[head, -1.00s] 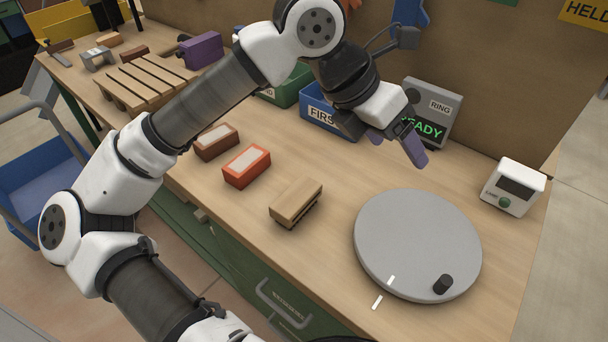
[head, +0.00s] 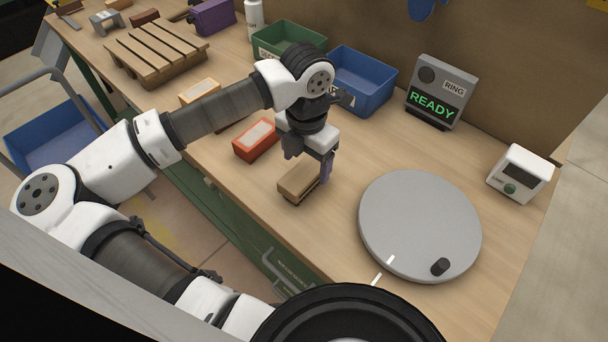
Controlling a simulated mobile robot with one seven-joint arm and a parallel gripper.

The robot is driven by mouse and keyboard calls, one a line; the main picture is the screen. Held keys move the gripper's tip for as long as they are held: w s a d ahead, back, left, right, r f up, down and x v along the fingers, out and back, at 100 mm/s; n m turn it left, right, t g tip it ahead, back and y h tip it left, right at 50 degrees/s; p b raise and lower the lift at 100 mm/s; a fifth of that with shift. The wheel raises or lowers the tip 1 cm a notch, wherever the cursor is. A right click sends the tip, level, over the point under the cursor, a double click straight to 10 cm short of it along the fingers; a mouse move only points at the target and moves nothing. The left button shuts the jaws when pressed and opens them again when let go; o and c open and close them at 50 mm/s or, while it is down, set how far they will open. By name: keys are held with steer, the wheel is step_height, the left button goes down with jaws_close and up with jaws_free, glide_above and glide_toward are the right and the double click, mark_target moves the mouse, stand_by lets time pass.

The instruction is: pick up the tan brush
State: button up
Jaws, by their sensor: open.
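The tan brush (head: 298,182) lies on the workbench, between the orange-red block and the grey turntable, with its light wooden back upward and a dark underside. My gripper (head: 308,164) is open and points down right at the brush. One purplish finger shows at the brush's right end, and the other is on its far left side. I cannot tell whether either finger touches it. The gripper body hides the far part of the brush.
The orange-red block (head: 256,139) is close to the left of my gripper. The grey turntable (head: 420,225) with a black knob lies to the right. Behind are a blue bin (head: 361,82), a green bin (head: 288,42) and a READY display (head: 436,92). A slatted wooden rack (head: 155,54) stands far left.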

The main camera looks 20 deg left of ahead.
mark_target(304, 172)
steer(key=f, duration=0.1)
steer(key=f+p, duration=0.1)
steer(key=f, duration=0.1)
steer(key=f+p, duration=0.1)
steer(key=shift+w+a+f, duration=0.2)
steer(key=shift+a+f, duration=0.1)
steer(key=shift+f, duration=0.1)
steer(key=c, duration=1.1)
